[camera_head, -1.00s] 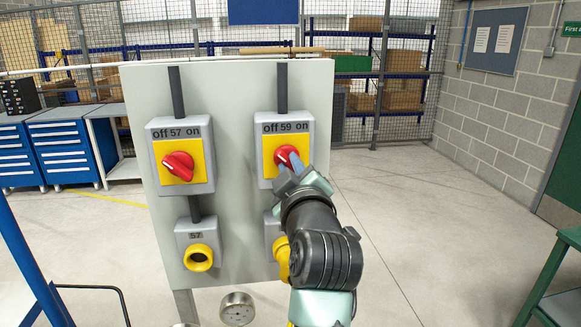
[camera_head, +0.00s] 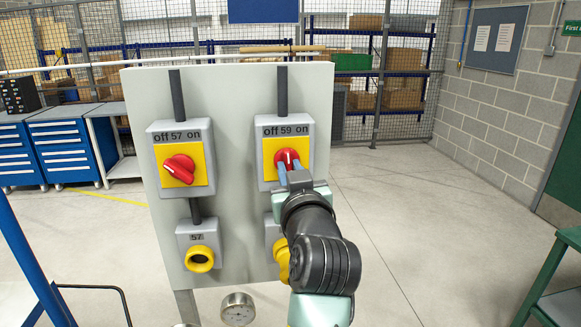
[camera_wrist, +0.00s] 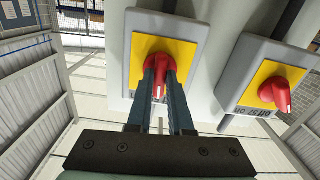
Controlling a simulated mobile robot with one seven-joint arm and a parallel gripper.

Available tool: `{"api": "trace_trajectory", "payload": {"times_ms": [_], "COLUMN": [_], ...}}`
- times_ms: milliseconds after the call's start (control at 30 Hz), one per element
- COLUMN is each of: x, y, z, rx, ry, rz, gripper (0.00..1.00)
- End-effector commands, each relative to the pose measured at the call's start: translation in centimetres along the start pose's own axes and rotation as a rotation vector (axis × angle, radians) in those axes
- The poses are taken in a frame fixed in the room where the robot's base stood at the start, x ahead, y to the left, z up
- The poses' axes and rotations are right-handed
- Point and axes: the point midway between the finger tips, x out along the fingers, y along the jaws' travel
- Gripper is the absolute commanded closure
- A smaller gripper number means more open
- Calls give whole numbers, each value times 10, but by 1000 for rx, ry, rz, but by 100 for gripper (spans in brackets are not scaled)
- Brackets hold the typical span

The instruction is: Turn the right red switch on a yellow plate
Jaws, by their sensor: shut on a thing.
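The right red switch (camera_head: 288,156) sits on a yellow plate (camera_head: 299,144) in a grey box labelled "off 59 on". Its white mark points about straight up. My gripper (camera_head: 288,168) reaches it from below right, its two fingers shut on the knob. In the wrist view the fingers (camera_wrist: 159,66) lie on either side of the red switch (camera_wrist: 159,90), upside down here, and hide part of it. The left red switch (camera_head: 178,169), labelled "off 57 on", has its handle slanting from upper left to lower right; it also shows in the wrist view (camera_wrist: 281,93).
Both boxes are on a grey panel (camera_head: 232,130). Below are a yellow ring fitting (camera_head: 200,259) labelled 57 and another (camera_head: 280,258) partly behind my arm. Open floor (camera_head: 420,210) lies to the right.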

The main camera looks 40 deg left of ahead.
Motion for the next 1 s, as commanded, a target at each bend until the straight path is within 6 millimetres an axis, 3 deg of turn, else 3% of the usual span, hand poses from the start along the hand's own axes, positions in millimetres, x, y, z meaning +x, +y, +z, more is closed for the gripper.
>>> {"api": "trace_trajectory", "payload": {"times_ms": [600, 1000], "x": [0, 0], "y": [0, 0], "z": [-2, -1], "rx": [576, 821], "ry": [0, 0], "rz": [1, 0], "gripper": [100, 100]}}
